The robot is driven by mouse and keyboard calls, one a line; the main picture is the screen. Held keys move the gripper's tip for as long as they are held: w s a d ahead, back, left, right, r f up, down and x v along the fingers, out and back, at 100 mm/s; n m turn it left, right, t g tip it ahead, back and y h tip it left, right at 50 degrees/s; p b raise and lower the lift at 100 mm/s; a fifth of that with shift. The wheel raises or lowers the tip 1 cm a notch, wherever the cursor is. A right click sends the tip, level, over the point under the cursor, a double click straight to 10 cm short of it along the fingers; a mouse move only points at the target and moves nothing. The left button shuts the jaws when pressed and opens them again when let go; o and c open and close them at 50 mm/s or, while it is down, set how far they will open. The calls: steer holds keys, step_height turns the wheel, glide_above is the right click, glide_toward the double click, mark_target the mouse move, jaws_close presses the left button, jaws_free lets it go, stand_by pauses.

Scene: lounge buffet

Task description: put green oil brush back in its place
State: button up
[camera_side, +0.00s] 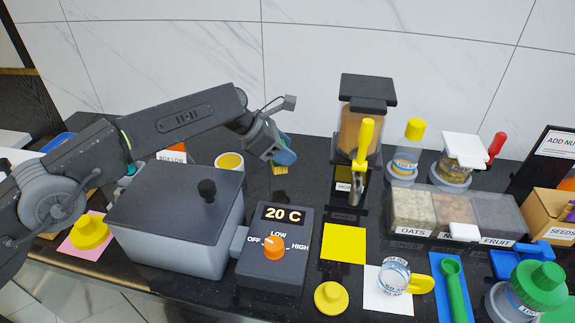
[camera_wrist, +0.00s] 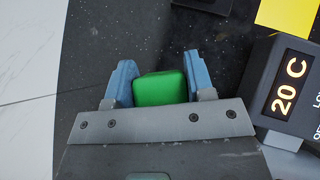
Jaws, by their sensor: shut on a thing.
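My gripper (camera_wrist: 158,82) is shut on a green block-like piece, the green oil brush (camera_wrist: 160,89), as seen in the wrist view. The rest of the brush is hidden there by my gripper. In the side view my gripper (camera_side: 284,157) hangs above the counter, behind the heater box and left of the grain dispenser. A small yellow piece (camera_side: 280,170) shows just below the fingers; I cannot tell whether it belongs to the brush. The brush's place is not clearly identifiable in these frames.
The grey lidded box (camera_side: 178,235) and heater control (camera_side: 272,250) stand in front of my gripper. A yellow-rimmed mug (camera_side: 230,163) is to its left. The dispenser (camera_side: 366,110) is to its right. A green spoon (camera_side: 455,292) and green-lidded jar (camera_side: 538,287) are front right.

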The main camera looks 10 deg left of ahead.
steer(key=shift+d+f, duration=0.3)
steer(key=shift+d, duration=0.25)
steer(key=shift+f, duration=2)
steer(key=shift+f, duration=0.1)
steer(key=o, duration=0.9)
steer(key=shift+s+a+r, duration=0.1)
steer(key=shift+a+r, duration=0.2)
steer(key=shift+r, duration=0.15)
steer(key=v, duration=1.1)
steer(key=shift+s+a, duration=0.1)
